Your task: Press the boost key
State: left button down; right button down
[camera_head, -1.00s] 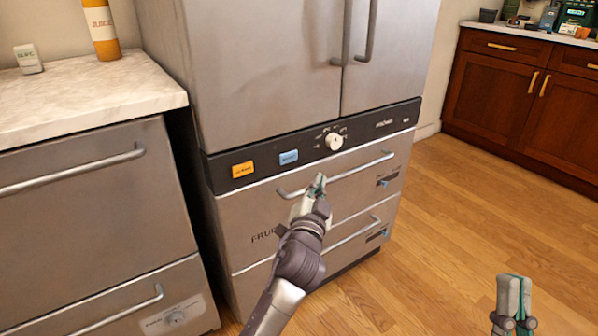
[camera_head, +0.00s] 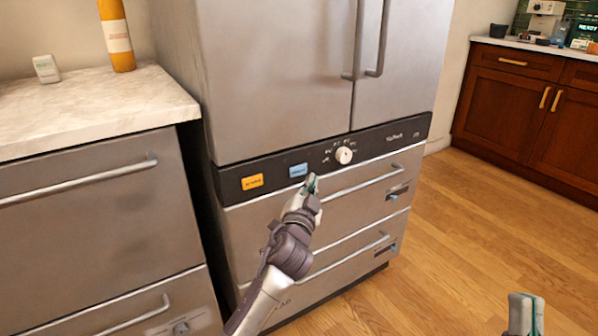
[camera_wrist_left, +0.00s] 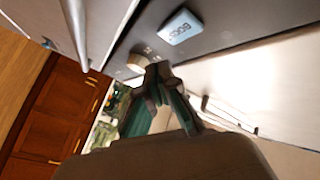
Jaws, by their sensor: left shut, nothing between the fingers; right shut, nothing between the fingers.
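The boost key is a light blue rectangular key (camera_head: 298,170) on the black control panel; it also shows close up in the left wrist view (camera_wrist_left: 180,26), with lettering that reads like BOOST. My left gripper (camera_head: 311,183) is shut and empty, its tips just below and right of the blue key in the head view. In the left wrist view its fingers (camera_wrist_left: 158,72) point toward the panel, below and left of the key. I cannot tell whether they touch the panel. My right gripper (camera_head: 526,300) is shut and empty at the lower right, above the floor.
An orange key (camera_head: 252,182) lies left of the blue one, and a white knob (camera_head: 344,155) right of it. A drawer handle (camera_head: 365,183) sticks out below the panel. A marble counter (camera_head: 90,112) is at left. Open wood floor (camera_head: 450,250) lies to the right.

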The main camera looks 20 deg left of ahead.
aim_at(306, 167)
pick_arm(q)
jog(key=shift+w+a, duration=0.75)
jog(key=shift+a, duration=0.2)
pick_arm(e)
jog(key=shift+w+f, duration=0.2)
jog(key=shift+w, duration=0.1)
dwell(0.5)
pick_arm(q)
jog(key=shift+a, duration=0.1)
pick_arm(e)
jog(key=shift+g, duration=0.3)
pick_arm(q)
jog(key=shift+w+a, duration=0.2)
jog(key=shift+w, duration=0.05)
pick_arm(e)
jog(key=shift+w+a+f, duration=0.1)
jog(key=shift+w+f, duration=0.15)
jog(key=shift+w, duration=0.05)
